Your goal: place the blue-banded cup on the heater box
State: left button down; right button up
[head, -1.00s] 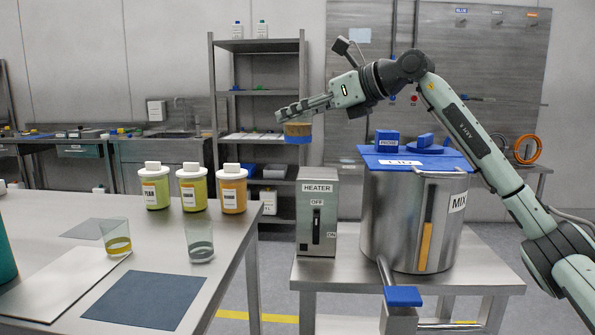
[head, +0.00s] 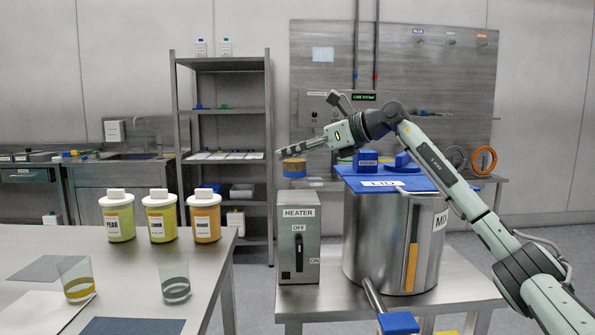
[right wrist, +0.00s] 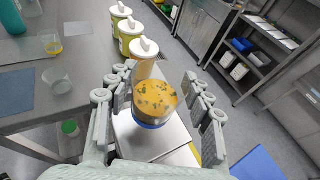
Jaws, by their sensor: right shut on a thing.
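My right gripper (head: 285,153) is shut on the blue-banded cup (head: 293,169), which has a tan-orange body with a blue band at its bottom. The cup looks upright, a short way above the top of the heater box (head: 306,264), a grey box with a switch and OFF and ON labels. In the right wrist view the cup (right wrist: 157,98) sits between the fingers of my right gripper (right wrist: 160,100), its speckled orange top showing. A pale flat surface (right wrist: 150,140) shows below it. My left gripper is not in view.
A steel mixing tank (head: 375,235) with a blue lid (head: 405,178) stands close right of the heater box. The left table holds several lidded jars, including the pear one (head: 117,222), and two clear cups (head: 76,280) (head: 175,284). A shelf rack (head: 225,130) stands behind.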

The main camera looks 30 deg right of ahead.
aim_at(297, 170)
jog(key=shift+w+d+f, duration=0.15)
jog(key=shift+d+f, duration=0.3)
jog(key=shift+d, duration=0.05)
notch_tip(297, 170, down, 3)
jog(key=shift+f, duration=0.2)
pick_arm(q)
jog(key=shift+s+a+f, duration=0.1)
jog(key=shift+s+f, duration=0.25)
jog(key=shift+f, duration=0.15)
pick_arm(e)
jog(key=shift+f, duration=0.15)
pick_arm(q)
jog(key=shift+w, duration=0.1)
pick_arm(e)
jog(key=shift+f, duration=0.1)
jog(key=o, duration=1)
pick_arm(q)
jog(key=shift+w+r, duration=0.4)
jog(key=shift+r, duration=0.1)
pick_arm(e)
jog(key=shift+o, duration=0.5)
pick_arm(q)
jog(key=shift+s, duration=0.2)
